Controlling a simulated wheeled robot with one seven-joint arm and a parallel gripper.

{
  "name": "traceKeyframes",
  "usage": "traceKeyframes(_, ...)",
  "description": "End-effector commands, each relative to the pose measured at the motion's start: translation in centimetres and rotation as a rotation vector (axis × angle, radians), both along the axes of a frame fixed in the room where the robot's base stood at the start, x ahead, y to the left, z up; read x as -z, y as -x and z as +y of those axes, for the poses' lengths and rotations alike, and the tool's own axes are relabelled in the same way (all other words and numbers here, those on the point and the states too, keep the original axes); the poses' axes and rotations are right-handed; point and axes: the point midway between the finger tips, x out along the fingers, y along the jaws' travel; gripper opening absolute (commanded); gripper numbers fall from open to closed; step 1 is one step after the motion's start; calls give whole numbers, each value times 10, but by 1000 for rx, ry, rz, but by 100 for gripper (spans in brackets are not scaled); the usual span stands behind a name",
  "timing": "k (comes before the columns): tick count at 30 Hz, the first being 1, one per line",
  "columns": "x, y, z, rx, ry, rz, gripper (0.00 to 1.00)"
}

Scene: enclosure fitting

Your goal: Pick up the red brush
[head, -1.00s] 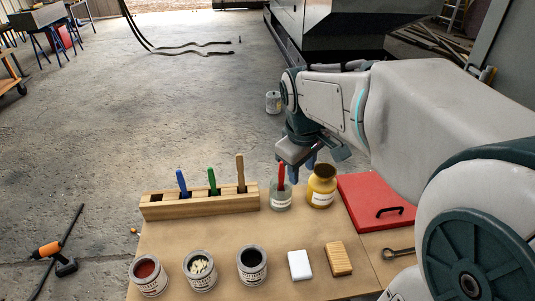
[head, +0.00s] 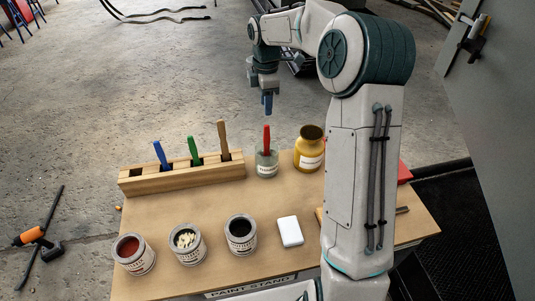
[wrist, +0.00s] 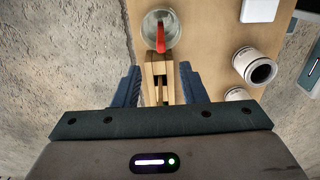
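The red brush (head: 267,139) stands upright in a clear labelled glass jar (head: 266,168) near the table's far edge. In the wrist view the red brush (wrist: 160,38) shows at top centre, in the round jar (wrist: 172,24). My gripper (head: 267,104) hangs above and beyond the brush in the head view, apart from it. In the wrist view my gripper (wrist: 160,76) has its two blue fingers spread wide with nothing held between them. The brush appears ahead of the fingertips, roughly centred between them.
A wooden rack (head: 185,178) with blue, green and tan-handled tools stands left of the jar. A yellow bottle (head: 309,160) is close on its right. Several cans, including a dark one (head: 241,247), and a white block (head: 290,231) sit nearer the front. My arm covers the table's right side.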

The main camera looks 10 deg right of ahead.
Motion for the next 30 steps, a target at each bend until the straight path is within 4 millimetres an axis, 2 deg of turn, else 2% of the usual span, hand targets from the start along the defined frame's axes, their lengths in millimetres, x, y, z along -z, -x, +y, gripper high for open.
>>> traceKeyframes(3,27,1,1,-1,0,6,38)
traceKeyframes(9,59,1,0,2,0,4,38)
traceKeyframes(16,76,1,-2,4,0,3,38)
traceKeyframes(24,114,2,-4,6,1,3,38)
traceKeyframes(30,121,2,-4,6,1,0,38)
